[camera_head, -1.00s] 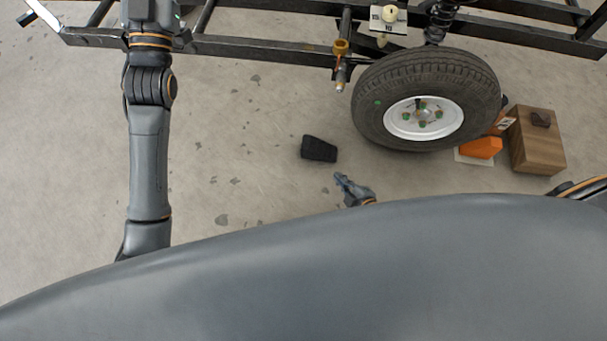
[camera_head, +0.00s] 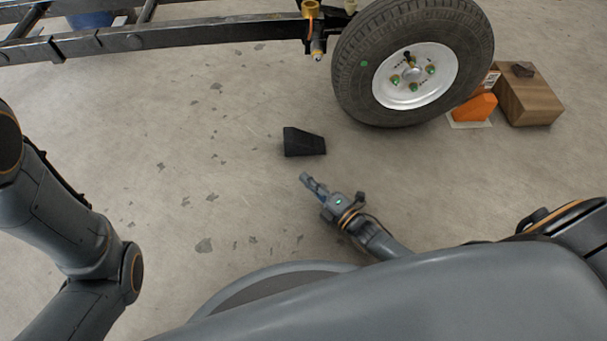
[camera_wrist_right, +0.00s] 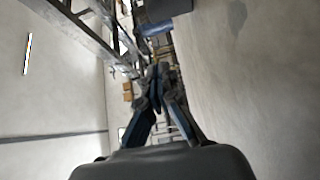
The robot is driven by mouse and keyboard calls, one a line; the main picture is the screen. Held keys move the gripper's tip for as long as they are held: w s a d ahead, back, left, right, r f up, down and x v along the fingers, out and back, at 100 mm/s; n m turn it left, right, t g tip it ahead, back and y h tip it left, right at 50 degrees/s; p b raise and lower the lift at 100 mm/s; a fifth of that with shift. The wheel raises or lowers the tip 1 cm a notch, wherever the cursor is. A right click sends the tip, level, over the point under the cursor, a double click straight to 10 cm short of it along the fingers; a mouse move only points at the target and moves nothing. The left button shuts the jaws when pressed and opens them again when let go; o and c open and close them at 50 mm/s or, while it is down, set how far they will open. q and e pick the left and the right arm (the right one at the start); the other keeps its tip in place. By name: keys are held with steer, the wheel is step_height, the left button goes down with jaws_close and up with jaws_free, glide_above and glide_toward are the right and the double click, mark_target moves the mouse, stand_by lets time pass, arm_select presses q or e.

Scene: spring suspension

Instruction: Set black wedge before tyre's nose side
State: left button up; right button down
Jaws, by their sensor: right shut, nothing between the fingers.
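The black wedge (camera_head: 304,142) lies on the concrete floor, left of the tyre (camera_head: 413,62) and apart from it.
The dark metal frame (camera_head: 150,35) crosses the top. The floor left of the black wedge is clear.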

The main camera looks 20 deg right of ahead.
mark_target(286, 144)
steer(key=b+x, duration=0.1)
steer(key=x, duration=0.2)
steer(key=b+x, duration=0.2)
steer(key=x, duration=0.1)
steer(key=b+x, duration=0.2)
steer(key=x, duration=0.1)
steer(key=shift+f, duration=0.3)
steer(key=shift+w+d+b, duration=0.35)
steer(key=shift+d+b, duration=0.15)
steer(key=shift+d, duration=0.05)
steer(key=shift+w+d+b, duration=0.35)
steer(key=shift+d+b, duration=0.15)
steer(key=shift+d, duration=0.05)
steer(key=shift+w+d+r+b, duration=0.25)
steer(key=shift+w+d+b, duration=0.15)
steer(key=shift+d, duration=0.15)
